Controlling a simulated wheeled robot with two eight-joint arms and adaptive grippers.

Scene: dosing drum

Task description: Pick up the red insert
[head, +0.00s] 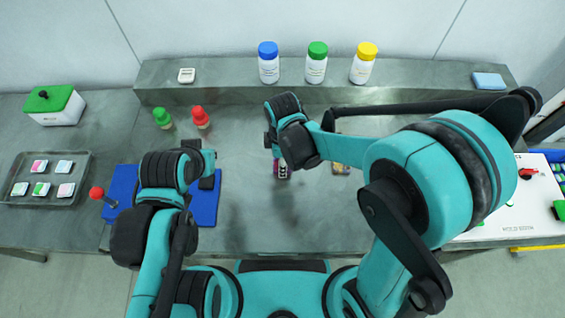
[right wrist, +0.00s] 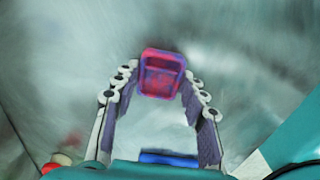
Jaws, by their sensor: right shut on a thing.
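The red insert (right wrist: 161,74) is a small pinkish-red, open-topped box with a purplish edge. In the right wrist view it sits between the fingertips of my right gripper (right wrist: 161,86), which is shut on it. In the head view my right gripper (head: 281,161) points down over the middle of the table, and the insert (head: 282,173) shows just below it, partly hidden by the wrist. My left gripper (head: 209,177) is over the blue mat (head: 204,207); its fingers are too hidden to tell their state.
A yellowish item (head: 341,168) lies right of my right gripper. A metal tray (head: 49,199) with several cards is at left, near a green-lidded box (head: 54,105). Green (head: 162,118) and red (head: 200,117) capped items stand behind the mat. Three bottles (head: 316,64) stand on the back ledge.

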